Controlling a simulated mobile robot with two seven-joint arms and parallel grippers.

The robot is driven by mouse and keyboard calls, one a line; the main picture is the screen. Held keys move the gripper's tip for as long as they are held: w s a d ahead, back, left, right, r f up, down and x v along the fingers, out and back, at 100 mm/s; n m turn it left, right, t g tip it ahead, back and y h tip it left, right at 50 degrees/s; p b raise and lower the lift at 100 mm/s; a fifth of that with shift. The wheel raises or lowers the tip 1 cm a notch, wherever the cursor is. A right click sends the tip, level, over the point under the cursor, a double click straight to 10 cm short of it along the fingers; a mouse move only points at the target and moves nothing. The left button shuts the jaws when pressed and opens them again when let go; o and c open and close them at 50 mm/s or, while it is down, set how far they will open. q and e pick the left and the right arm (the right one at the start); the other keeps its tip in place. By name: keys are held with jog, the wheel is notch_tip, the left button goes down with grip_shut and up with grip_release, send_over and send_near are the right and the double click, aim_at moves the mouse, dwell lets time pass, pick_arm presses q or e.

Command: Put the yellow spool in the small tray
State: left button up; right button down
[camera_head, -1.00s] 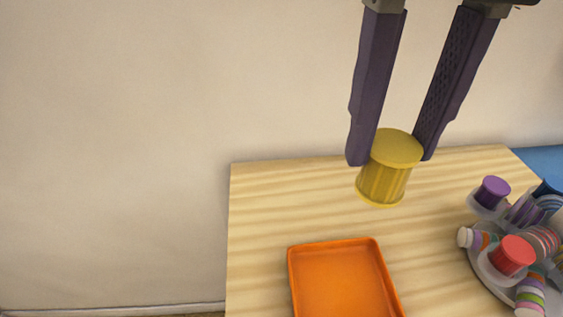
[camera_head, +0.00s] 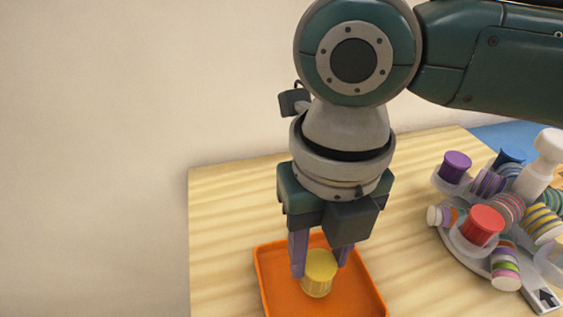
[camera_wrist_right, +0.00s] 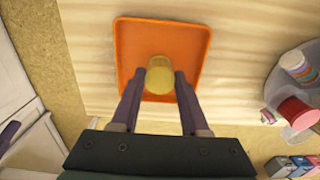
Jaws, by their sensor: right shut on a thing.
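The yellow spool (camera_head: 319,270) is upright between the fingers of my right gripper (camera_head: 321,262), which is shut on it. The small orange tray (camera_head: 268,290) lies on the table directly below, and the spool is over its inside. I cannot tell whether the spool's base touches the tray floor. In the right wrist view the spool (camera_wrist_right: 159,76) shows between the two fingertips (camera_wrist_right: 159,80), in front of the orange tray (camera_wrist_right: 133,45). My left gripper is not in view.
To the right stands a grey carousel (camera_head: 468,250) with a red spool (camera_head: 482,225), a purple spool (camera_head: 455,166) and several striped rolls. The wooden table (camera_head: 222,230) is clear left of the tray. A plain wall is behind.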

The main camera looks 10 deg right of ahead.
jog(key=shift+f, duration=0.7)
